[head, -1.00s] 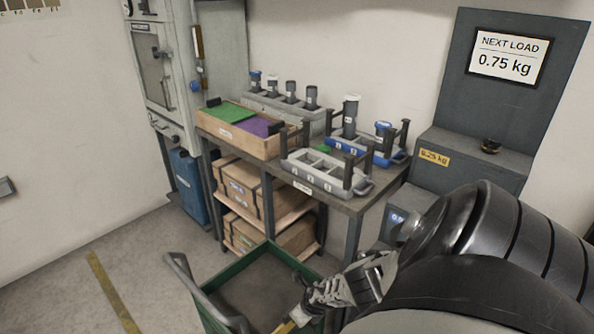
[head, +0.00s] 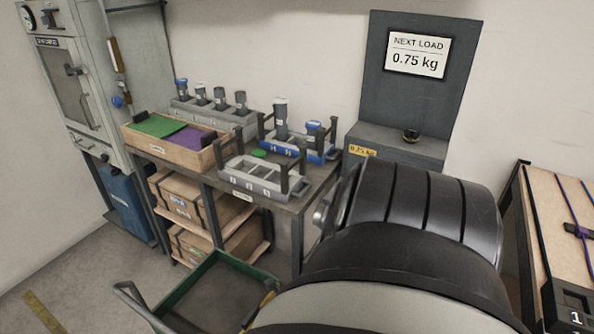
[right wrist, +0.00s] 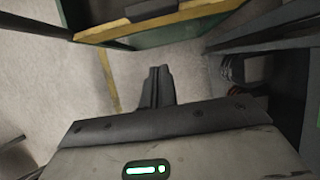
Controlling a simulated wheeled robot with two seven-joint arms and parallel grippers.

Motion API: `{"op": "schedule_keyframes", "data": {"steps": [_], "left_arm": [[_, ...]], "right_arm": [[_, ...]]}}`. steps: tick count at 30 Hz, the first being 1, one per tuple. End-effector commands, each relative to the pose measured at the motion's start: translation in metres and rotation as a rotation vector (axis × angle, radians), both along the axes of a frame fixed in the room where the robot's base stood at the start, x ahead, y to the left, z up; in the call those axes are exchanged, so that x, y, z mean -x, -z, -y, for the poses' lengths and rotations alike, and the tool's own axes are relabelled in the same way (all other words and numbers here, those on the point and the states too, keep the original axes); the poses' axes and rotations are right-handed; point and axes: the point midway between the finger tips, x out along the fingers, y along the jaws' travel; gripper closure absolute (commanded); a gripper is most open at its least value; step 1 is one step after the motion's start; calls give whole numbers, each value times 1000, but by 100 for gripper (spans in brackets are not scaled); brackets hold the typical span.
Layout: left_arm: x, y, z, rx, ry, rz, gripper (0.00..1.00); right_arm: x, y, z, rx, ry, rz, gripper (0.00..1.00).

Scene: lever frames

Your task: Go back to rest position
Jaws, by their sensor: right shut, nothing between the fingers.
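My right arm (head: 420,225) fills the lower right of the head view and hides its own gripper there. In the right wrist view my right gripper (right wrist: 157,82) is shut and empty, its dark fingers together above the grey floor. My left gripper is in neither view.
A green cart (head: 180,296) stands at the lower left of the arm; a green wall with a yellowish edge (right wrist: 165,20) crosses the top of the wrist view. A workbench (head: 290,207) holds trays and a wooden box. A dark-framed wooden panel (head: 550,225) stands at right.

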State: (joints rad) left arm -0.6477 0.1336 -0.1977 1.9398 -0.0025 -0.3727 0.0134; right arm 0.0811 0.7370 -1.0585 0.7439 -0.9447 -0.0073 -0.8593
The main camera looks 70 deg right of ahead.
Motion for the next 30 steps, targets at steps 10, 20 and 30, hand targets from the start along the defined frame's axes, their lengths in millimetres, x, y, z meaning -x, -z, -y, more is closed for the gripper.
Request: {"op": "schedule_keyframes", "data": {"steps": [10, 20, 30], "left_arm": [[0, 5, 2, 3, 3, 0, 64], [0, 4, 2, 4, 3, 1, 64], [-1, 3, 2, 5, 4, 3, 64]], "right_arm": [[59, 2, -9, -1, -1, -4, 100], [65, 1, -11, -1, -1, -2, 100], [7, -30, -138, -314, 504, 233, 100]]}}
